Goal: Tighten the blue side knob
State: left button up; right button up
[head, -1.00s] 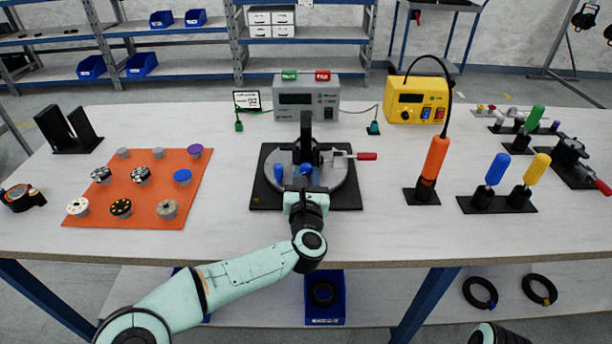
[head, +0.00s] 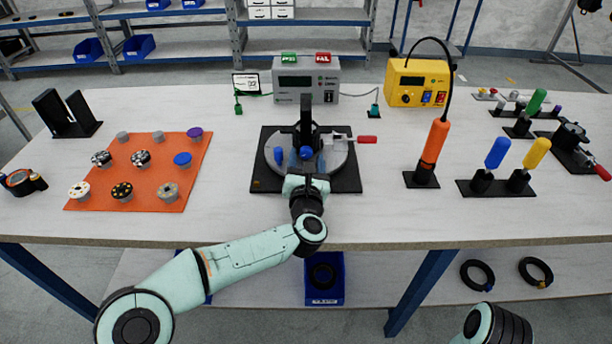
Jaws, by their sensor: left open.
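The work fixture (head: 350,182) is a black base with a round grey plate, a black upright post and a red-handled clamp at its right. Two blue knob-like parts show at its front: one at the left (head: 278,155) and one in front of the post (head: 306,153). I cannot tell for sure which is the side knob. My left gripper (head: 306,174) is open at the front edge of the fixture, just below the middle blue part. Its fingers are small and partly lost against the fixture, so contact is unclear. My right gripper is out of view.
An orange mat (head: 150,197) with several small knobs lies left. An upright orange-handled tool (head: 434,143) and blue and yellow handles (head: 497,153) stand right. Grey (head: 318,77) and yellow (head: 404,82) boxes stand behind. Bare tabletop lies on both sides of the fixture.

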pick_arm(q)
jog(key=s+p, duration=0.1)
jog(key=s, duration=1.2)
jog(key=shift+p, duration=0.4)
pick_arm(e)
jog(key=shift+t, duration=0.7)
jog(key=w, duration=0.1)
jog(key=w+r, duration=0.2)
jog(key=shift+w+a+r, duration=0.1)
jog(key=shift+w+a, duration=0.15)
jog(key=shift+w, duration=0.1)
pick_arm(q)
jog(key=shift+r, duration=0.1)
